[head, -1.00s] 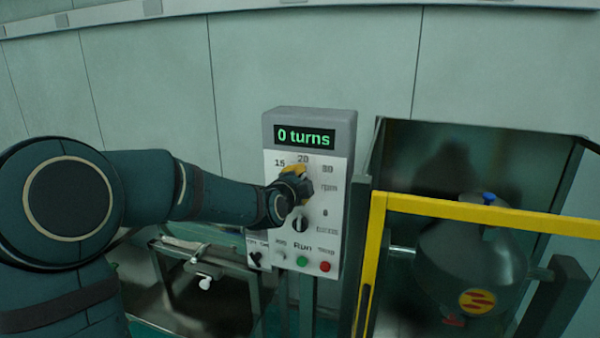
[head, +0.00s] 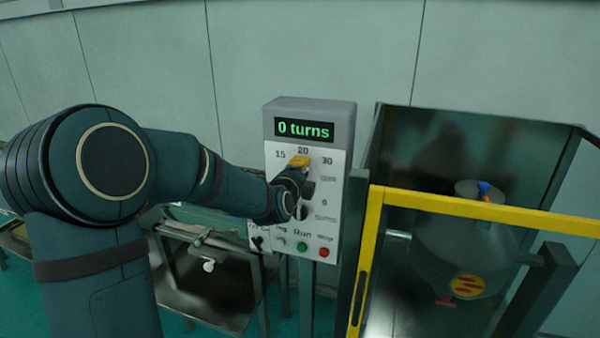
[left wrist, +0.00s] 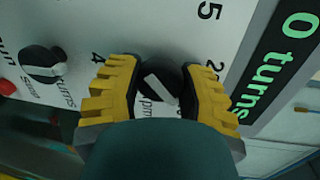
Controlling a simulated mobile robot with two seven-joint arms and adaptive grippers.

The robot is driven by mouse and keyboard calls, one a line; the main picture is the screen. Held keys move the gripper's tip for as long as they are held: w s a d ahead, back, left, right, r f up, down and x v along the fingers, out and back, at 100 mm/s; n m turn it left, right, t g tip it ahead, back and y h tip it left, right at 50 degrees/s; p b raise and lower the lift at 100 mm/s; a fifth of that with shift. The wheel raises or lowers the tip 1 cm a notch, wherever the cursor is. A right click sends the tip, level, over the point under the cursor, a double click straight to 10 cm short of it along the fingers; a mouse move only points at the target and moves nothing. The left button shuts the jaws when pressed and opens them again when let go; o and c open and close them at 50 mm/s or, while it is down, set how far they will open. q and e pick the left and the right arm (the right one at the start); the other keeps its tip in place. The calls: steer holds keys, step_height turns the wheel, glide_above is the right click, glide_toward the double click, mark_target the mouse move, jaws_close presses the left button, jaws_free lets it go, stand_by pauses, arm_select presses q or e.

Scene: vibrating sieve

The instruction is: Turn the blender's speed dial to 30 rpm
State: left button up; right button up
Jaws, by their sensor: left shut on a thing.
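The blender's control box (head: 340,130) stands upright, its display reading "0 turns". My left gripper (head: 302,178) is at the upper dial, under the labels 15, 20 and 30. In the left wrist view, the black speed dial (left wrist: 160,84) with its white pointer line sits between the two yellow fingers of my left gripper (left wrist: 158,76), which are shut on it. The panel appears turned sideways there; the pointer line runs diagonally from upper left to lower right. A finger covers the 30 label in that view. My right gripper is not in view.
The lower turns dial (left wrist: 42,62) is close below the speed dial. Green (head: 302,246) and red (head: 324,252) buttons sit beneath. A yellow guard rail (head: 470,208) fronts the grey blender drum (head: 455,250) at right. A metal table (head: 215,300) stands at left.

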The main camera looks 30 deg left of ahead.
arm_select(q)
steer(key=o, duration=1.2)
steer(key=shift+s, duration=0.1)
steer(key=v, duration=1.2)
steer(key=shift+f, duration=0.1)
